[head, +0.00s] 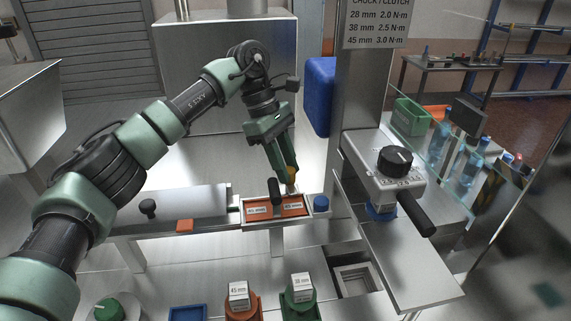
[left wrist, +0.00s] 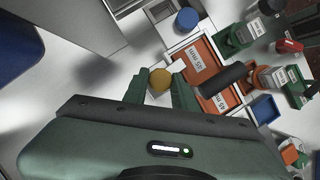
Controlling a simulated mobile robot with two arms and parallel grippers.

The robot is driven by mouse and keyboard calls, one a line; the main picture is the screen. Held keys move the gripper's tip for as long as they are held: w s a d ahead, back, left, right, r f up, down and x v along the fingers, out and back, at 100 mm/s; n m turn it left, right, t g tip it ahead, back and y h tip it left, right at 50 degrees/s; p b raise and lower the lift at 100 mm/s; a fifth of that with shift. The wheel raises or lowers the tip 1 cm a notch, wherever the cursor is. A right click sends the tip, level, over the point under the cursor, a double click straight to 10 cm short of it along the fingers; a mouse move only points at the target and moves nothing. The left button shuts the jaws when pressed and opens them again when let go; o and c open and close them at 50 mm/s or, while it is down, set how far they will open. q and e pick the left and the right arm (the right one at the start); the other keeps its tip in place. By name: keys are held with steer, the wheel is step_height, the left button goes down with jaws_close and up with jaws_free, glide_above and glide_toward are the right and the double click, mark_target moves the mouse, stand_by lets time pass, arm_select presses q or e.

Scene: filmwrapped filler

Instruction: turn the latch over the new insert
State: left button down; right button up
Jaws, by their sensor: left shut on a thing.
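An orange insert (head: 260,210) lies in a pale frame on the bench, with labels reading 45 mm on both halves; it also shows in the left wrist view (left wrist: 200,60). A black handle (head: 274,190) stands up at its middle. A brass-yellow latch knob (left wrist: 160,78) is at the frame's edge, between the green fingers of my left gripper (left wrist: 161,88). My left gripper (head: 288,172) reaches down from above and is shut on this knob. The fingers partly hide the knob in the head view, and the latch's arm cannot be made out. My right gripper is out of view.
A machine head with a black dial (head: 395,160) and lever stands close on the right. A blue cap (head: 320,203) is beside the frame. Orange (head: 242,305) and green (head: 300,297) holders with labelled blocks stand in front. A metal slide (head: 180,205) lies left.

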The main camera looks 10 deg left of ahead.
arm_select(q)
steer(key=shift+m, duration=0.5)
steer(key=c, duration=1.1)
jaws_free()
steer(key=shift+d, duration=0.1)
steer(key=shift+w+r, duration=0.1)
steer(key=shift+r, duration=0.15)
steer(key=b+v, duration=0.1)
steer(key=v, duration=0.6)
steer(key=shift+w+r+b, duration=0.1)
steer(key=shift+r+b, duration=0.05)
steer(key=shift+b, duration=0.15)
